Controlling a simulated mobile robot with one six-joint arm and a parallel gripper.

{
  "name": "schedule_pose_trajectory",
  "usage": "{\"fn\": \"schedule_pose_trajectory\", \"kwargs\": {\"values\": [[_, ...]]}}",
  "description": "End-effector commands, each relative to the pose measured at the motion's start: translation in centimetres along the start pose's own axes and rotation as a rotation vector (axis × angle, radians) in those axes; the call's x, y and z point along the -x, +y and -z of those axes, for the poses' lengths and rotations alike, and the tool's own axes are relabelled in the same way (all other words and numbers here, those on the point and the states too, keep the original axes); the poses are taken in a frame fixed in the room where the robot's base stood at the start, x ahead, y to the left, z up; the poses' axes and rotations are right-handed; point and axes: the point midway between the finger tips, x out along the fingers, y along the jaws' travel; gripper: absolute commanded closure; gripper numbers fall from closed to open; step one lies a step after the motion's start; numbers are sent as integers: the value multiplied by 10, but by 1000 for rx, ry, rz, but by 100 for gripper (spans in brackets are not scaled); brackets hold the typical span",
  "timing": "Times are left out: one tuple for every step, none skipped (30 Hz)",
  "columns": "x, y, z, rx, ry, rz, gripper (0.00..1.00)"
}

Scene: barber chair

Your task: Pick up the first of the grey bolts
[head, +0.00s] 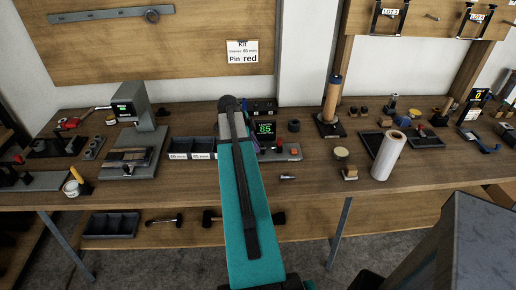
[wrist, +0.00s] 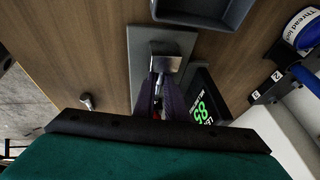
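A small grey bolt (head: 288,178) lies near the bench's front edge in the head view. It also shows in the wrist view (wrist: 87,101), at the left, apart from my gripper. My gripper (wrist: 161,84) points at a grey plate (wrist: 142,50) with a metal block (wrist: 166,64) on it. A narrow silvery piece shows between its dark purple fingers; I cannot tell what it is, or whether the fingers touch it. In the head view my arm mostly hides my gripper. A display (head: 265,129) beside the plate reads 85 in green.
A two-part bin (head: 192,148) labelled 60 mm and 85 mm stands left of my arm. A white roll (head: 388,156), a tall cylinder on a stand (head: 331,98) and small parts stand to the right. The bench front around the bolt is mostly clear.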

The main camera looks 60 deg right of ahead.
Motion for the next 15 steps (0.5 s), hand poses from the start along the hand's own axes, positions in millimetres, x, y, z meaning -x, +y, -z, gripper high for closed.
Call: {"fn": "schedule_pose_trajectory", "kwargs": {"values": [[0, 0, 0, 0, 0, 0, 98], [0, 0, 0, 0, 0, 0, 100], [0, 0, 0, 0, 0, 0, 100], [0, 0, 0, 0, 0, 0, 100], [0, 0, 0, 0, 0, 0, 100], [0, 0, 0, 0, 0, 0, 100], [0, 0, 0, 0, 0, 1, 100], [0, 0, 0, 0, 0, 1, 100], [0, 0, 0, 1, 0, 1, 100], [0, 0, 0, 1, 0, 1, 100], [1, 0, 0, 1, 0, 1, 100], [1, 0, 0, 1, 0, 1, 100], [2, 0, 0, 1, 0, 1, 100], [2, -1, 0, 1, 0, 1, 100], [4, -1, 1, 1, 0, 1, 100]]}}
